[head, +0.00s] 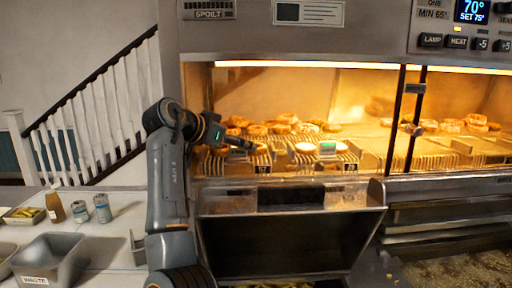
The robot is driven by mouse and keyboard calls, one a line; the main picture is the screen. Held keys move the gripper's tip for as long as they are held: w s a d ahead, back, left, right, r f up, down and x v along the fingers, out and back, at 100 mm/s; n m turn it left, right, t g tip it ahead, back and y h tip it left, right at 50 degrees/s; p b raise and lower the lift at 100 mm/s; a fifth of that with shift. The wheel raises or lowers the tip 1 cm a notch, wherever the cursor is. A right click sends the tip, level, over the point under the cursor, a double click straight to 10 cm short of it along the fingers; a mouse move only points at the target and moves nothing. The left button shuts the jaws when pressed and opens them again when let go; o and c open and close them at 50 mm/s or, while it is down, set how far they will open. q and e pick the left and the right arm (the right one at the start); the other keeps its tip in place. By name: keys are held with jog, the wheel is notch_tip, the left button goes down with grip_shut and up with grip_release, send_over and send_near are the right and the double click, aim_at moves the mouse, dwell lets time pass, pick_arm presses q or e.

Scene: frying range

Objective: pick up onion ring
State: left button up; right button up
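Golden-brown ring-shaped pieces that look like onion rings (284,125) lie in a loose pile in the lit left bay of the warming cabinet. More brown pieces (465,122) lie in the right bay. My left arm rises at the left of the cabinet and reaches into the left bay. My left gripper (245,145) is at the left front of the pile, by the slotted racks. Its dark fingers are small and seen from the side, so I cannot tell whether they are open or hold anything. My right gripper is not in view.
Slotted racks (322,162) line the cabinet front, and a dark upright post (396,118) divides the bays. A metal bin (290,240) hangs open below. On the left counter stand a waste tray (50,262), a bottle (54,206) and two cans (102,209).

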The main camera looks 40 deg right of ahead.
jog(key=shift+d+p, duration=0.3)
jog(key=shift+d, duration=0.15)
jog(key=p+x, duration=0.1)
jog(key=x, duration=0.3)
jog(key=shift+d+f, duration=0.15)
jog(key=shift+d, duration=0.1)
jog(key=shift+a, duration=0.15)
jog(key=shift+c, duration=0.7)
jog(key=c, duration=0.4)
